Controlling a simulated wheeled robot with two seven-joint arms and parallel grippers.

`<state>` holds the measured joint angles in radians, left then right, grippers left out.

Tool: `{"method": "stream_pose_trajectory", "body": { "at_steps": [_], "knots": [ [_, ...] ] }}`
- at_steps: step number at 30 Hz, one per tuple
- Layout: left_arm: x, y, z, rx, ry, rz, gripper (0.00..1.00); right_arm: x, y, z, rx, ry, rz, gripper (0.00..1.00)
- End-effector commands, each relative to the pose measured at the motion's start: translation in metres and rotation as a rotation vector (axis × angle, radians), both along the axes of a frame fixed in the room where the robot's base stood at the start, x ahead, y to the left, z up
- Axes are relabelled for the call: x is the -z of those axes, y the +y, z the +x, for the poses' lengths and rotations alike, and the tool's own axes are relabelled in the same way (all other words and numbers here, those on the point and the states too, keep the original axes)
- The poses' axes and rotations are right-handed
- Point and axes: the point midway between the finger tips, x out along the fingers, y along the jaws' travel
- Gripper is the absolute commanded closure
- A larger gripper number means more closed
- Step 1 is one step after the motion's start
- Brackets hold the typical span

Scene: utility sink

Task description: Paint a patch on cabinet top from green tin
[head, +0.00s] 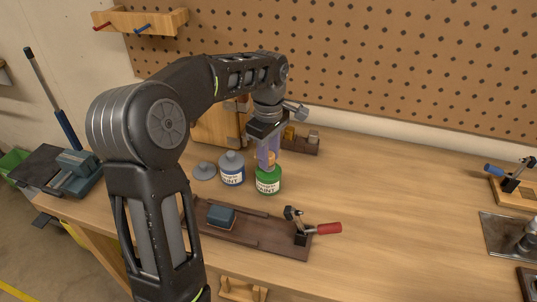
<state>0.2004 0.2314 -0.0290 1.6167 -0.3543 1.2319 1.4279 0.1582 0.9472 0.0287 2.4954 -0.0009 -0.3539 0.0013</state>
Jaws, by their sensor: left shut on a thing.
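The green tin (268,182), labelled paint, stands on the workbench near the middle of the head view. My left gripper (268,157) points down right above it, shut on a thin wooden-coloured thing that looks like a brush (271,157). The brush's lower end is at the tin's mouth; its bristles are hidden, and I cannot tell how deep they are. A wooden cabinet (212,128) stands behind my left arm, which hides part of it, including much of its top. My right gripper is not in view.
In front is a dark board (254,236) with a blue block and a red-handled clamp. A wooden rack (300,142) stands behind. The bench's right middle is clear.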

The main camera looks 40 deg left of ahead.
Motion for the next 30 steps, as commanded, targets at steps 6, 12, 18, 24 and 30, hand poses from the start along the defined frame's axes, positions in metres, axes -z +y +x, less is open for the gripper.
{"method": "stream_pose_trajectory", "body": {
  "at_steps": [6, 12, 18, 24, 30],
  "knots": [
    [-0.0001, 0.0000, 0.0000, 0.000, 0.000, 0.000, 1.00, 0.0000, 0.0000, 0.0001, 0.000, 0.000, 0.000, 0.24],
    [0.0010, 0.0000, 0.0000, 0.000, 0.000, 0.000, 1.00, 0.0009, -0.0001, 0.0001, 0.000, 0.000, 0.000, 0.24],
    [0.0035, 0.0000, 0.0000, 0.000, 0.000, 0.000, 1.00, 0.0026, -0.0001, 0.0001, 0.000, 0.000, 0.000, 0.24],
    [0.0059, -0.0001, 0.0001, 0.000, 0.000, 0.000, 1.00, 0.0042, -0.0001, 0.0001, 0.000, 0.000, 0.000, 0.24],
    [0.0083, 0.0000, 0.0000, 0.000, 0.000, 0.000, 1.00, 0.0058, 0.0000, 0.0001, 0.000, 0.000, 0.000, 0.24]
  ]
}}
